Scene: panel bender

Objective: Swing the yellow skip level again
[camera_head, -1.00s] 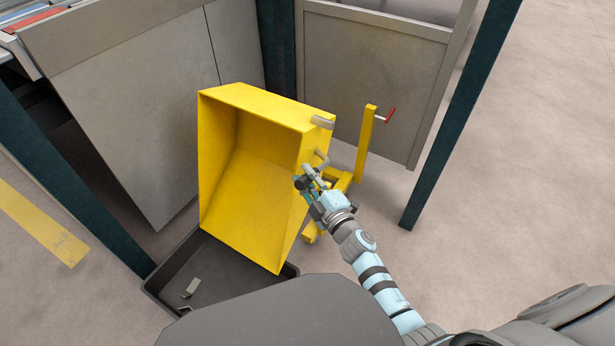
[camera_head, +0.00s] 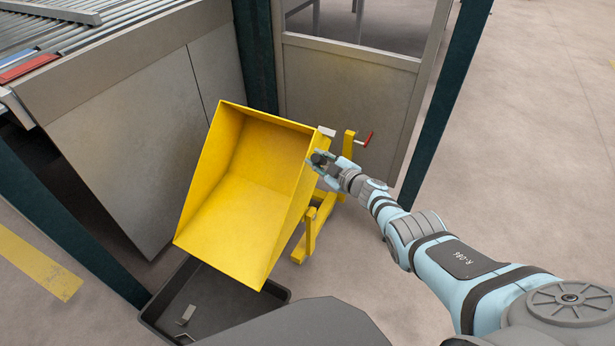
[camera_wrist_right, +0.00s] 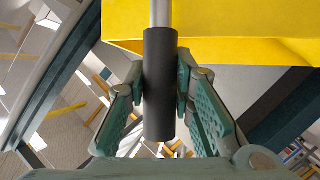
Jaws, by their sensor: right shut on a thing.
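The yellow skip (camera_head: 240,195) is tipped on its yellow stand (camera_head: 318,225), its open side facing me and its lower lip over a dark tray (camera_head: 165,300). It looks empty inside. My right gripper (camera_head: 320,163) is at the skip's right side. In the right wrist view, its fingers (camera_wrist_right: 160,90) are shut on a black handle grip (camera_wrist_right: 160,75) on a metal bar beside the yellow skip wall (camera_wrist_right: 230,25). A red-handled lever (camera_head: 365,139) sits on the stand's upright post. My left gripper is not in view.
The dark tray on the floor holds small metal pieces (camera_head: 186,315). Grey machine panels (camera_head: 125,150) stand behind and left, with dark green posts (camera_head: 440,110) at the sides. The floor at right is clear.

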